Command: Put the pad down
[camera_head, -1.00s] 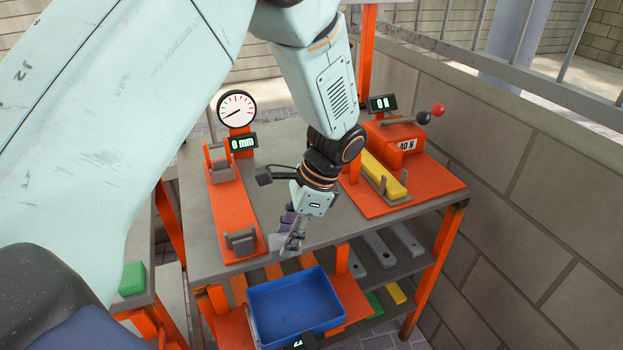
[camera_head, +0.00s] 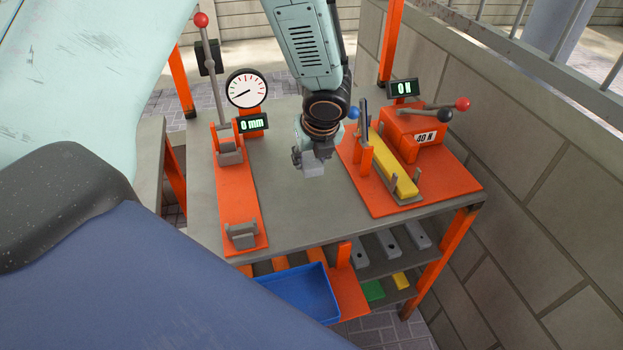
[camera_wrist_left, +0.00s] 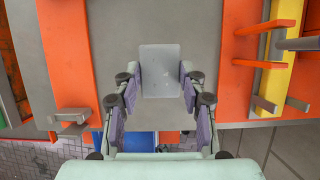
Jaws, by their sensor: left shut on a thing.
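My left gripper (camera_head: 312,156) is over the grey tabletop, pointing down between two orange fixtures. It is shut on a light grey pad (camera_head: 314,169), which shows just below the fingers. In the left wrist view the pad (camera_wrist_left: 160,70) is a flat grey block with its sides between the two purple-padded fingers (camera_wrist_left: 160,95). The tabletop (camera_head: 300,218) is bare around and below the pad. I cannot tell whether the pad touches it or hangs a little above. My right gripper is not in view.
On the left stands an orange fixture (camera_head: 238,200) with a dial gauge (camera_head: 246,89) and a "0 mm" display. On the right an orange press (camera_head: 412,135) stands beside a yellow bar (camera_head: 395,165). A blue tray (camera_head: 305,295) sits below the table's front edge. A wall runs along the right.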

